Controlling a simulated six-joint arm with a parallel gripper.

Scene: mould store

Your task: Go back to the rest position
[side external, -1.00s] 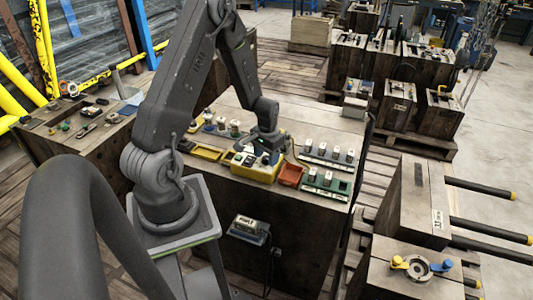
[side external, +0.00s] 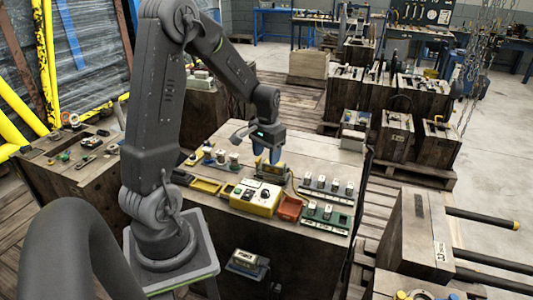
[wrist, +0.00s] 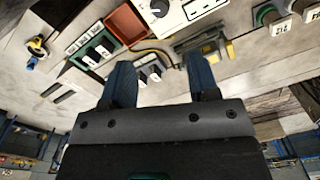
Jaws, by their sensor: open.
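My gripper (side external: 268,157) hangs above the workbench (side external: 225,135), its blue fingers pointing down. In the wrist view its two fingers (wrist: 160,74) stand apart with nothing held between them. Below and near it is the yellow control box (side external: 253,198) with a pale top and a dark knob; its pale panel also shows in the wrist view (wrist: 185,18). A small grey and yellow stand (side external: 272,172) is just behind the box, under the fingertips in the side view. The exact height of the fingers above it is hard to tell.
A red tray (side external: 290,207), a green rack (side external: 325,218) and a yellow tray (side external: 205,186) sit around the box. White-topped pieces stand in a rack (side external: 328,190) at the right. Wooden crates (side external: 420,95) stand beyond. The air above the bench is clear.

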